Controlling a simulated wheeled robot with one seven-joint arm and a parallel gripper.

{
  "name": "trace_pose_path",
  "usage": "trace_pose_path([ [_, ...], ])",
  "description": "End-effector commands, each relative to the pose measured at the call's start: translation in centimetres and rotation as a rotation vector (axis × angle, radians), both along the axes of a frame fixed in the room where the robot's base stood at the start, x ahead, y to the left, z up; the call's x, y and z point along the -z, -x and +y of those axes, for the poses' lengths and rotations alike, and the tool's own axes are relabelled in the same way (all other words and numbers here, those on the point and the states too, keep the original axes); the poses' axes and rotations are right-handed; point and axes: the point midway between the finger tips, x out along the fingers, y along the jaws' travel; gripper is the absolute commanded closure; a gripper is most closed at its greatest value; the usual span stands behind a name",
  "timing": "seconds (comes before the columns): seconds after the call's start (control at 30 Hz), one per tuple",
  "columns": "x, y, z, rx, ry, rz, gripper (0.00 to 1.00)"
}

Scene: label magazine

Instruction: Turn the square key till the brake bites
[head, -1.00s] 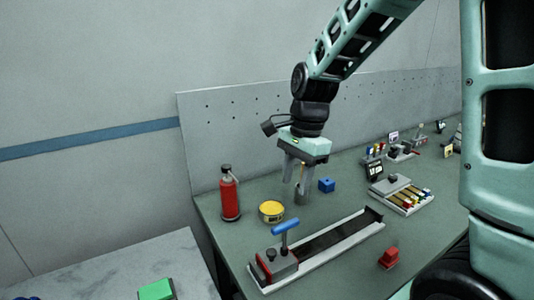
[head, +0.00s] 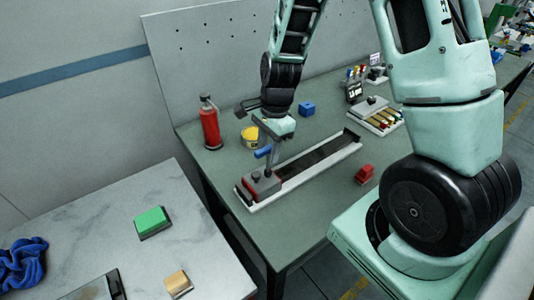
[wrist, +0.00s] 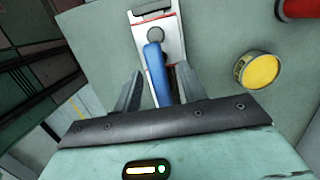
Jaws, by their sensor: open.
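The key has a blue bar handle (head: 263,152) and stands at the near-left end of a long grey magazine with a dark channel (head: 318,162). A red and grey block (head: 262,184) with a black knob sits at that end. In the wrist view the blue handle (wrist: 155,70) lies lengthwise between my two fingers. My gripper (wrist: 160,72) is open around the handle, with a gap showing on each side. In the head view my gripper (head: 269,160) is at the handle and partly hides the key. The key's lower end is hidden.
A yellow-topped tin (head: 250,136) and a red extinguisher-like bottle (head: 210,124) stand left of the magazine. A blue cube (head: 307,109) is behind it and a red block (head: 364,174) to its right. A marble-topped table (head: 95,225) stands at the left front.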

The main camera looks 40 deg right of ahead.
Motion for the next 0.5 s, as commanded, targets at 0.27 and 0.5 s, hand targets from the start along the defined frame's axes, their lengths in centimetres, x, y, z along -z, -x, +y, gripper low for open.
trace_pose_path([
  [0.27,2.7,0.0,0.4,0.001,0.0,0.001,0.58],
  [0.5,3.0,0.0,0.5,-0.001,0.0,0.0,0.58],
])
